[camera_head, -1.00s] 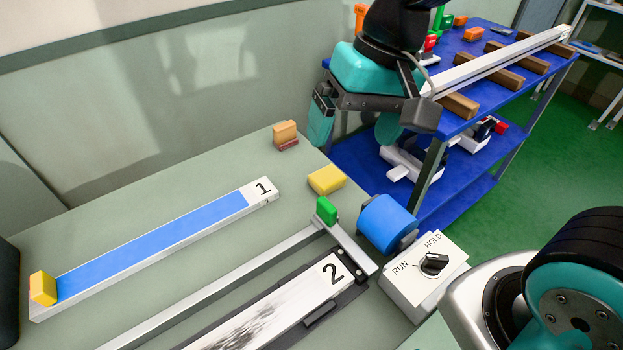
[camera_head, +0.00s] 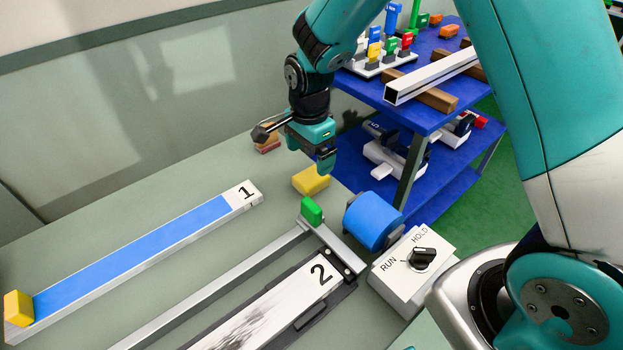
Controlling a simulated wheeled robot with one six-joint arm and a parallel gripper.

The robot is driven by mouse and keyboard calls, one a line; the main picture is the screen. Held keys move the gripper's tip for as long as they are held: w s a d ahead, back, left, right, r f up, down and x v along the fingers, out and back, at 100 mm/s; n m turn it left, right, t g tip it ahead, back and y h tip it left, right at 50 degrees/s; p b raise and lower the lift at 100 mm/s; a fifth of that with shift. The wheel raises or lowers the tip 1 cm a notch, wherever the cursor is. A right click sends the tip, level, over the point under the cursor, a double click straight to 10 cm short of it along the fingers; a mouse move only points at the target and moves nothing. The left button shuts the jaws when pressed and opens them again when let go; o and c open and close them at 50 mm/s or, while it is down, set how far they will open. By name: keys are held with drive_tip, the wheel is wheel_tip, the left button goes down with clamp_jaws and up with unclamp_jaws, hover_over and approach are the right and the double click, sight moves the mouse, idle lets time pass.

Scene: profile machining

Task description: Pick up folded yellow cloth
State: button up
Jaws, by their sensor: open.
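The folded yellow cloth (camera_head: 308,183) looks like a small thick yellow pad. It lies flat on the grey-green bench, near the bench's back right edge. My gripper (camera_head: 294,150) points down above and slightly behind the cloth. Its two fingers are spread apart and nothing shows between them. One fingertip overlaps the upper right part of the cloth in the picture. I cannot tell whether it touches.
A green block (camera_head: 312,210), a blue roll (camera_head: 374,222) and the RUN/HOLD switch box (camera_head: 412,270) stand in front. Bar 1 (camera_head: 140,262) lies to the left.

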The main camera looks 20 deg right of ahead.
sight(311, 176)
wheel_tip(311, 176, down, 7)
drive_tip(key=shift+d+f+p, duration=0.1)
drive_tip(key=shift+f+p, duration=0.05)
drive_tip(key=shift+p, duration=0.25)
drive_tip(key=c, duration=1)
wheel_tip(311, 176, up, 20)
drive_tip(key=shift+o, duration=0.3)
drive_tip(key=shift+s+d, duration=0.1)
